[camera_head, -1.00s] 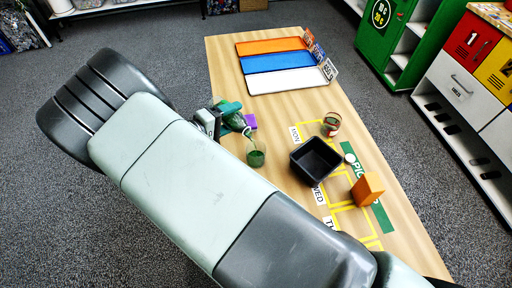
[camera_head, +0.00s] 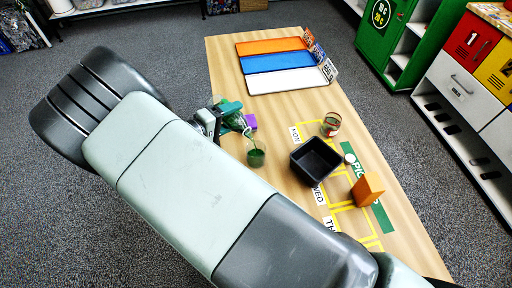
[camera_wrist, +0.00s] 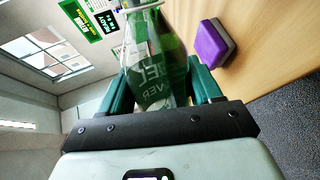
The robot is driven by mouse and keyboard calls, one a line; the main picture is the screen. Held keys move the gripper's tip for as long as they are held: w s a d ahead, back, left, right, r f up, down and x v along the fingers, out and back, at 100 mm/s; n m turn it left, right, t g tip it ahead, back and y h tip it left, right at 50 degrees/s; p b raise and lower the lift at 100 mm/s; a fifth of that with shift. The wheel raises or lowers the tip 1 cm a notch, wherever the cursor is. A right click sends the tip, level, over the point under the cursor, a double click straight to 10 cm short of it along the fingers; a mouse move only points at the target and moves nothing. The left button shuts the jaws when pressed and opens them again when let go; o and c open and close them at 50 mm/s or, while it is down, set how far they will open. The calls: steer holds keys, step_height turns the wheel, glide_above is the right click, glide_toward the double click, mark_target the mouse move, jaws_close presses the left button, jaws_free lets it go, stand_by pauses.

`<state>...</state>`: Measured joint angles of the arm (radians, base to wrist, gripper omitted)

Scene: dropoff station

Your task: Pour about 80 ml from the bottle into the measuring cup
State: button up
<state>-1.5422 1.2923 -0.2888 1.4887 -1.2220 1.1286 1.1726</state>
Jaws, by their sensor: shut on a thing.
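A green bottle (camera_wrist: 158,65) is held between the fingers of my gripper (camera_wrist: 155,85), which is shut on it. In the head view the bottle (camera_head: 236,121) is tilted, its neck pointing down to the right, above the measuring cup (camera_head: 256,157). The cup stands upright on the table and holds green liquid. A thin green stream shows between the bottle mouth and the cup. I cannot read the liquid level in the cup. My gripper (camera_head: 215,115) is partly hidden by my arm in the head view.
On the table (camera_head: 222,70) stand a black bin (camera_head: 299,157), a jar (camera_head: 331,125), an orange box (camera_head: 366,188) and a purple block (camera_head: 250,121), which also shows in the wrist view (camera_wrist: 212,43). Orange, blue and white trays (camera_head: 283,83) lie at the far end.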

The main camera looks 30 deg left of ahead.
mark_target(231, 123)
steer(key=shift+r, duration=0.1)
stand_by(0.3)
step_height(231, 123, down, 3)
steer(key=shift+w+a+r+n+h, duration=0.15)
steer(key=shift+n+h, duration=0.45)
steer(key=shift+n, duration=0.5)
steer(key=shift+a+f+n, duration=0.15)
steer(key=shift+f+n, duration=0.25)
steer(key=shift+n, duration=0.1)
steer(key=shift+f+n+h, duration=0.15)
steer(key=shift+n+h, duration=0.15)
stand_by(0.4)
